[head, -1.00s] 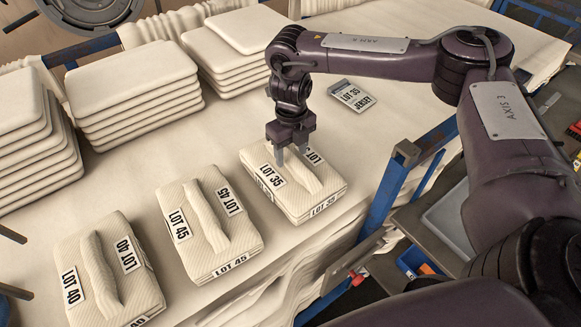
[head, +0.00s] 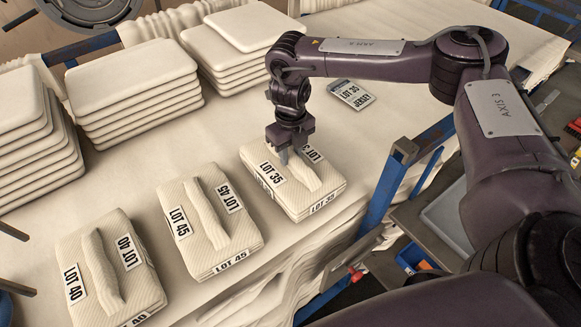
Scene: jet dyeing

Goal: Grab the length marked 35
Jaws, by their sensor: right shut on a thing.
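The length marked LOT 35 (head: 318,200) is a folded cream cloth block with a raised ridge on top and white labels. It lies on the cloth-covered table (head: 365,145), rightmost of a row of similar blocks. My right gripper (head: 294,160) points down at the far end of its ridge and is shut on it. The fingertips are partly hidden against the cloth. The block appears to rest on the table. My left gripper is not in view; dark tips at the left edge are too little to identify.
Blocks marked LOT 45 (head: 205,255) and LOT 40 (head: 150,285) lie to the left. A LOT 35 JERSEY card (head: 352,94) lies behind on the table. Stacks of folded cloth (head: 130,85) fill the back. A blue frame post (head: 385,195) stands at the right edge.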

